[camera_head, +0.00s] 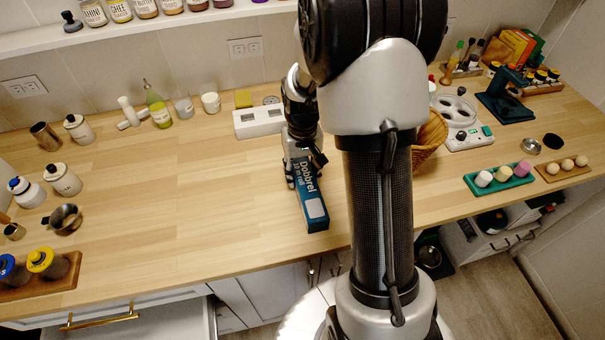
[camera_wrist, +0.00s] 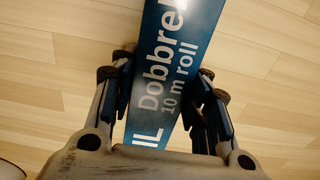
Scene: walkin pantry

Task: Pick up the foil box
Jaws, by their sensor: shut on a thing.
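The foil box (camera_head: 312,201) is a long blue box with white lettering and a pale patch at its near end. It is at the middle of the wooden counter in the head view, just left of my arm. My gripper (camera_head: 303,172) is shut on it, with one finger on each long side. In the wrist view the foil box (camera_wrist: 170,75) runs between the two fingers of my gripper (camera_wrist: 165,95), with counter wood behind it. Its far end is out of the wrist view. I cannot tell whether the box touches the counter or is slightly above it.
A white tray with a sponge (camera_head: 244,98) stands behind the box. A wicker basket (camera_head: 430,138) is partly hidden behind my arm. Jars and cups (camera_head: 63,179) stand at the left. A green tray (camera_head: 499,179) lies at the right. The counter (camera_head: 180,200) left of the box is clear.

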